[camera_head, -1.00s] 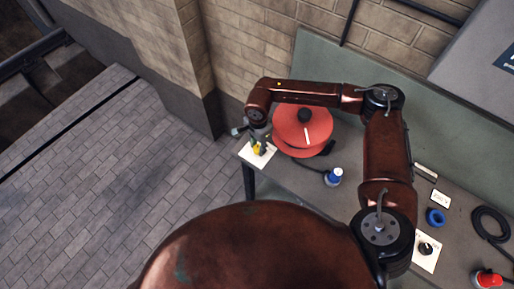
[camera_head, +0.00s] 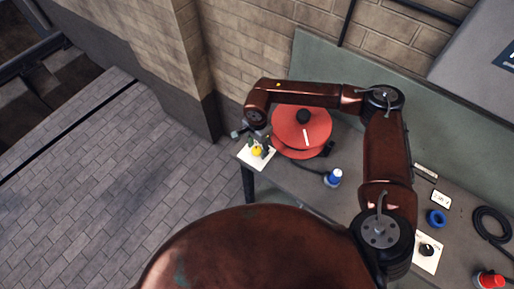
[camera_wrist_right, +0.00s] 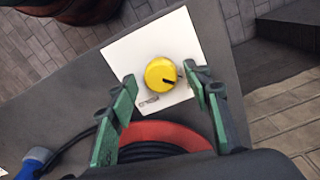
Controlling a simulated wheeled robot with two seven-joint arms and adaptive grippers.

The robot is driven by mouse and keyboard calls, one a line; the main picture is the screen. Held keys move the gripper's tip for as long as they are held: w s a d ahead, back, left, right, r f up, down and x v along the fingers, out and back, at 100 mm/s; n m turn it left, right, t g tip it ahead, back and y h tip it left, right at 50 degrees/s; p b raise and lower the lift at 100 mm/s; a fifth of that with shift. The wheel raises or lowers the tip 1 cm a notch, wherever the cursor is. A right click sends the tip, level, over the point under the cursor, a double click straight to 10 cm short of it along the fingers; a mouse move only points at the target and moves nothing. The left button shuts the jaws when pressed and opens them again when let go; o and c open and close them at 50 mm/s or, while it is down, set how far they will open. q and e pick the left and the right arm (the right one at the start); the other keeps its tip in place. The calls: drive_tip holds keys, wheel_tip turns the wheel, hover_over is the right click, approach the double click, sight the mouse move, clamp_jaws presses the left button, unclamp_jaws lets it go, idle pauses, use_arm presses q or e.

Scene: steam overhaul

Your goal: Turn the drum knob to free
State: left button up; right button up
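The drum knob (camera_head: 257,152) is a yellow round knob on a white plate (camera_head: 244,157) at the left end of the bench. In the right wrist view the knob (camera_wrist_right: 160,74) shows a dark pointer mark toward its lower right, and the white plate (camera_wrist_right: 125,52) has a small printed symbol. My right gripper (camera_head: 263,141) is open above the plate, beside the knob in the head view. In the right wrist view its green fingertips (camera_wrist_right: 166,88) are spread wide to either side of the knob, apart from it. My left gripper is out of view.
A red cable drum (camera_head: 290,122) stands right beside the plate. A blue connector (camera_head: 333,177) lies on the bench. Further right are a blue ring (camera_head: 436,217), a black knob (camera_head: 426,249), a coiled black cable (camera_head: 483,216) and a red connector (camera_head: 490,280).

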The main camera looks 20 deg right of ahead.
sight(257, 149)
wheel_tip(257, 149, up, 12)
idle(0.7)
drive_tip(key=shift+a, duration=0.1)
idle(0.3)
